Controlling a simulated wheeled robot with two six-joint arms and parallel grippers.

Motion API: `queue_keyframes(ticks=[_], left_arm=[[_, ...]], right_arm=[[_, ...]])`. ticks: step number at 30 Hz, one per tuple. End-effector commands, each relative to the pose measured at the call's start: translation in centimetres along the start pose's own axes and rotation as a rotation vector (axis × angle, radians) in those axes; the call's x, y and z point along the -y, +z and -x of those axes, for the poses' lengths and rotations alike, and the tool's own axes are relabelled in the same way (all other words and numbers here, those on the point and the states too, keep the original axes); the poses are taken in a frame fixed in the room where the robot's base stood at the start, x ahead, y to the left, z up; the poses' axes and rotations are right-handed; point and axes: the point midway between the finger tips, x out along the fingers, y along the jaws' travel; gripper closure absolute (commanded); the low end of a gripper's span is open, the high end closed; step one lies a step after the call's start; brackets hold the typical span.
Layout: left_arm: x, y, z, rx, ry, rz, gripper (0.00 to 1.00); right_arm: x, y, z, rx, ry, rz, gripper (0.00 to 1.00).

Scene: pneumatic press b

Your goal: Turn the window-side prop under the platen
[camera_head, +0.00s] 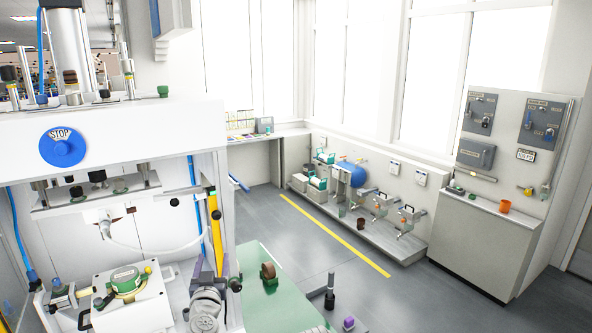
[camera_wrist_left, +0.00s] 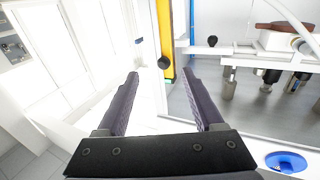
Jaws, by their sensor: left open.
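The window-side prop is an upright yellow bar (camera_head: 215,240) with a black knob, at the right side of the press. It also shows in the left wrist view (camera_wrist_left: 165,30), beyond and between the fingertips. The platen (camera_head: 95,195) is a grey plate above it to the left, with short posts around it. My left gripper (camera_head: 212,264) is low at the bar's lower end in the head view. Whether a finger touches the bar is unclear. My right gripper is not visible.
A blue STOP button (camera_head: 62,147) is on the press's white front. A white fixture block (camera_head: 130,300) with a green-topped part stands inside the press. A green surface (camera_head: 265,305) with a brown part (camera_head: 268,271) lies right of my gripper. A blue hose (camera_head: 192,172) runs beside the prop.

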Motion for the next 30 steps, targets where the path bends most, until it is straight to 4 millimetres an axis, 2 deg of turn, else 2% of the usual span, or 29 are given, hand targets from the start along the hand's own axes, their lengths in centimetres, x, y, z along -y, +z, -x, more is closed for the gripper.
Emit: queue_keyframes(ticks=[1, 5, 6, 8, 9, 13, 15, 17, 18, 21, 25, 30], left_arm=[[-2.7, 1.9, 0.2, 0.023, 0.086, -0.004, 0.31], [-10.2, 6.9, 2.0, 0.145, 0.336, -0.020, 0.31], [-12.3, 8.7, 2.9, 0.199, 0.409, -0.028, 0.31], [-15.1, 11.7, 4.5, 0.292, 0.506, -0.044, 0.31], [-16.8, 13.8, 5.8, 0.364, 0.565, -0.057, 0.31], [-20.3, 21.1, 10.8, 0.636, 0.697, -0.114, 0.31], [-20.9, 25.2, 13.9, 0.807, 0.728, -0.157, 0.31], [-20.7, 28.5, 16.7, 0.962, 0.723, -0.201, 0.31], [-20.2, 30.4, 18.4, 1.063, 0.703, -0.231, 0.31], [-18.4, 34.0, 22.2, 1.281, 0.615, -0.304, 0.31], [-15.6, 36.1, 25.5, 1.474, 0.465, -0.379, 0.31], [-13.6, 36.8, 27.5, 1.587, 0.333, -0.427, 0.31]], right_arm=[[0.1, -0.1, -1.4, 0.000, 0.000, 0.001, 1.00], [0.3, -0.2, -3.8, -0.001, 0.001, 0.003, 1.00], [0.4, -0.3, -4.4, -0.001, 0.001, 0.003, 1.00], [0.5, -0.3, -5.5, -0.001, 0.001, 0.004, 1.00], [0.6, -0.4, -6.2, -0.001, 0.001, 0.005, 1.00], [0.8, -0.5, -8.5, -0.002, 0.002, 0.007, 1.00], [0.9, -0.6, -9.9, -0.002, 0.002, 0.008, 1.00], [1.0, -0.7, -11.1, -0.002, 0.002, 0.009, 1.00], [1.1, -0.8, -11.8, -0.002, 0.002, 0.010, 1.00], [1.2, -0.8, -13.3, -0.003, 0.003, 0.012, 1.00], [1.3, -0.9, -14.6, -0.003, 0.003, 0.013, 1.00], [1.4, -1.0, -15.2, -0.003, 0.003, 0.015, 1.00]])
